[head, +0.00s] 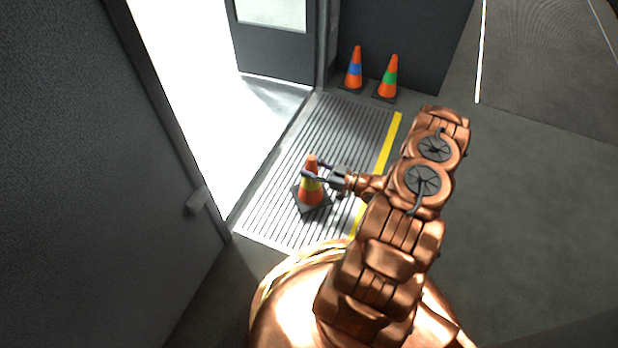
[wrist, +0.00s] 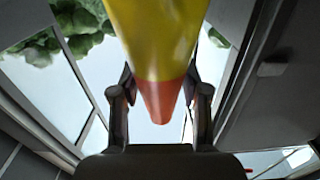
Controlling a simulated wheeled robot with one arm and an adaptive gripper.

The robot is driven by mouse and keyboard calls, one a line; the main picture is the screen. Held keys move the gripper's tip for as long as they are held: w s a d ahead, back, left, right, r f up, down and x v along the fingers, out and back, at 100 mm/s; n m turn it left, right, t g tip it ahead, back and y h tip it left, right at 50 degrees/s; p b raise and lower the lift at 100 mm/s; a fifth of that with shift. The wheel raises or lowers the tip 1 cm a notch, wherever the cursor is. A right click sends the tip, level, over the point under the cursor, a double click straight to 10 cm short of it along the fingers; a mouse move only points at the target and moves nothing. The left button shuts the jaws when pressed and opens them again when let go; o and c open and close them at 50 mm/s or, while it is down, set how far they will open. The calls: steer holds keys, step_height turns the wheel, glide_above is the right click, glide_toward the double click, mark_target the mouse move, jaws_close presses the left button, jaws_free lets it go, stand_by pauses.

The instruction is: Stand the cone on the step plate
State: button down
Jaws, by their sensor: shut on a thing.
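An orange cone with a yellow-green band (head: 311,184) is upright on or just above the ribbed step plate (head: 340,115), near the plate's middle left; I cannot tell whether its dark square base touches the plate. My gripper (head: 313,173) reaches in from the right and is shut on the cone's upper part. In the wrist view the cone (wrist: 155,45) fills the upper middle, between the two dark fingers (wrist: 160,100). The cone's base is out of that view.
Two more orange cones, one with a blue band (head: 354,70) and one with a green band (head: 388,78), stand past the plate's far end by a dark wall. An open door (head: 275,50) is at the back. A dark panel with a handle (head: 197,200) is at left. Grey floor (head: 520,200) is clear at right.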

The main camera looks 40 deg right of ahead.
steer(key=shift+w+a+f, duration=0.1)
steer(key=shift+w+a, duration=0.2)
steer(key=shift+a, duration=0.05)
steer(key=shift+f+b, duration=1.3)
steer(key=shift+f, duration=0.5)
steer(key=shift+r, duration=0.1)
steer(key=c, duration=0.6)
jaws_free()
steer(key=shift+o, duration=0.2)
